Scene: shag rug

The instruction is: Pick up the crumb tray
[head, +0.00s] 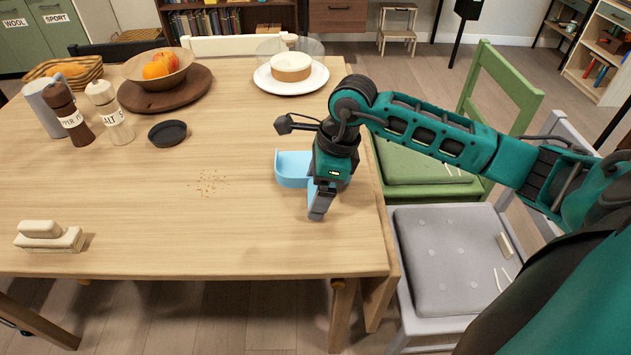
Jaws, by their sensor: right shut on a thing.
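The light blue crumb tray (292,169) is at the right part of the wooden table, partly hidden behind my right gripper. My right gripper (318,205) points down over the tray's near side and is shut on it. I cannot tell whether the tray touches the table or is slightly raised. Crumbs (209,183) lie scattered on the table to the left of the tray. A pale block-shaped brush (48,238) lies at the table's left front. My left gripper is not in view.
The table (200,235) also holds a small dark dish (168,132), two mills (110,112), a fruit bowl (157,70) on a wooden board, and a cake on a white plate (262,85). Green (425,165) and grey (450,260) chairs stand at the right edge. The table's front middle is clear.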

